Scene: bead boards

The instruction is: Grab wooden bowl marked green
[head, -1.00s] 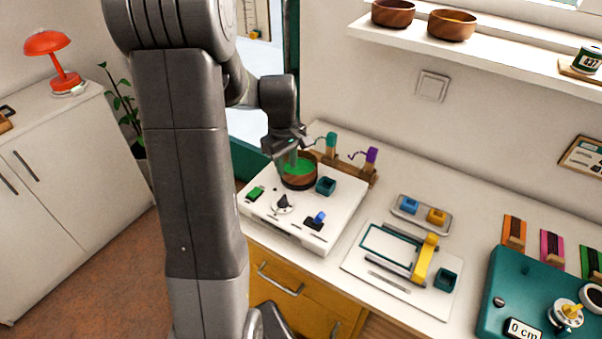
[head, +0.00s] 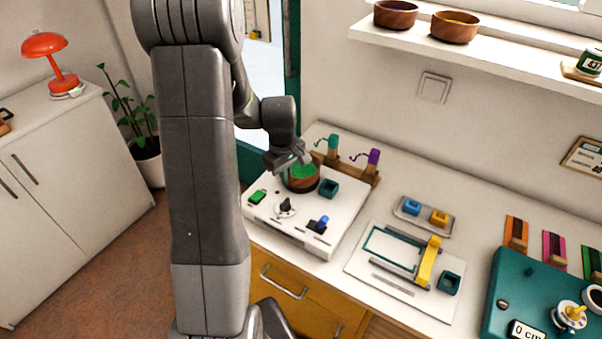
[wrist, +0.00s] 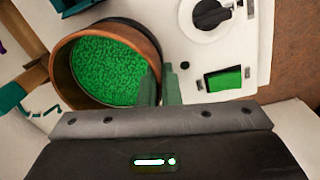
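The wooden bowl (head: 303,184) filled with green beads sits on a white device (head: 290,229) on the counter. In the wrist view the bowl (wrist: 62,62) fills the upper left, with the green beads inside. My gripper (head: 290,175) is down at the left side of the bowl in the head view. In the wrist view my gripper (wrist: 160,88) has its two fingers close together across the bowl's wall, one inside and one outside. The fingers appear shut on the wall; the exact contact is partly hidden.
A teal block holder (head: 329,188) stands right beside the bowl. Behind are a wooden rack (head: 355,173) with teal and purple taps. The device has a dark knob (head: 286,206) and a blue switch (head: 321,222). Two more wooden bowls (head: 395,15) (head: 455,27) stand on the shelf.

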